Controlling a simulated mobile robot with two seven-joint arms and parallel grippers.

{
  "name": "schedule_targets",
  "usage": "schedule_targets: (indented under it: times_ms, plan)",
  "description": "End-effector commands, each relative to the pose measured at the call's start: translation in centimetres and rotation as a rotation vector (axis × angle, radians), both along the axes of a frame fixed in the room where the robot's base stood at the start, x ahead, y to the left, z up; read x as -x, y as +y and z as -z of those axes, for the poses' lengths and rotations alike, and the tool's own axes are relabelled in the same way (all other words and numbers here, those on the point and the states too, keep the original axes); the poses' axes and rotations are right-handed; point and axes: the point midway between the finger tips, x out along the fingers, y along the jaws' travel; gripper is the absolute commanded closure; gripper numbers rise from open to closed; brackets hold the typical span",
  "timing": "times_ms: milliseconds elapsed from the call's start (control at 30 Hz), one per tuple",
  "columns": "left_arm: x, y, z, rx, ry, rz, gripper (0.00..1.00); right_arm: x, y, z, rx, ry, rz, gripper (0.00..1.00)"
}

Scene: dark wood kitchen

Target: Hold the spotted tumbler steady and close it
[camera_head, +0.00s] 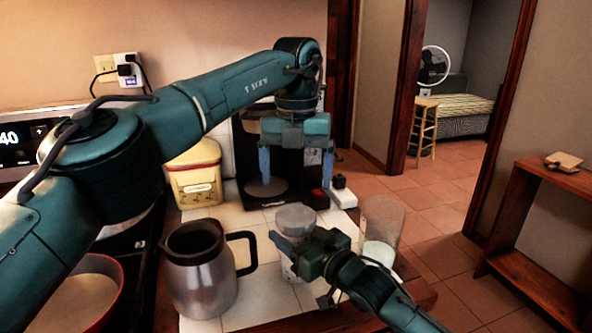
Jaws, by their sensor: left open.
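The tumbler (289,271) stands on the white tiled counter in the middle of the head view. It has a pale body, and a grey round top part (295,216) shows above it. I cannot make out its spots or whether the top is closed. My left gripper (297,180) hangs above and behind the tumbler, pointing down, with its fingers wide apart and nothing between them. My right gripper (298,268) is low at the tumbler's front right side and hides much of its body. Whether its fingers are shut on the tumbler cannot be seen.
A steel jug (203,275) with a black handle stands left of the tumbler. A coffee machine (240,150) and a yellow tin (194,180) stand behind. A red pot (112,310) is front left.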

Motion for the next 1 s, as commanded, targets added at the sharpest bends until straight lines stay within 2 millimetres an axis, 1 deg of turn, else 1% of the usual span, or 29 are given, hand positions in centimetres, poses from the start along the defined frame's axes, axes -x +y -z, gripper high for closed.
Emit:
schedule_targets:
  times_ms: [100, 167, 433, 533, 667, 900, 1000]
  plan:
    - [0.0, 0.0, -0.2, 0.0, 0.0, -0.063, 0.11, 0.0, 0.0, 0.0, -0.001, 0.002, 0.0, 1.0]
    - [0.0, 0.0, -0.2, 0.001, 0.0, -0.074, 0.11, 0.0, 0.0, 0.0, -0.001, 0.002, 0.0, 1.0]
    - [0.0, 0.0, -0.2, 0.0, 0.0, -0.075, 0.11, 0.0, 0.0, 0.0, -0.001, 0.002, 0.0, 1.0]
    - [0.0, 0.0, 0.2, 0.0, 0.001, -0.075, 0.11, 0.0, 0.0, 0.0, -0.001, 0.002, 0.0, 1.0]
    - [0.0, 0.1, 1.7, -0.002, 0.003, -0.073, 0.11, 0.0, 0.0, 0.0, -0.001, 0.002, 0.0, 1.0]
    - [0.1, 0.1, 5.4, 0.0, 0.003, -0.073, 0.11, 0.0, 0.0, 0.0, -0.001, 0.002, 0.0, 1.0]
    - [0.0, 0.1, 6.6, 0.0, 0.002, -0.074, 0.11, 0.0, 0.0, 0.0, -0.001, 0.002, 0.0, 1.0]
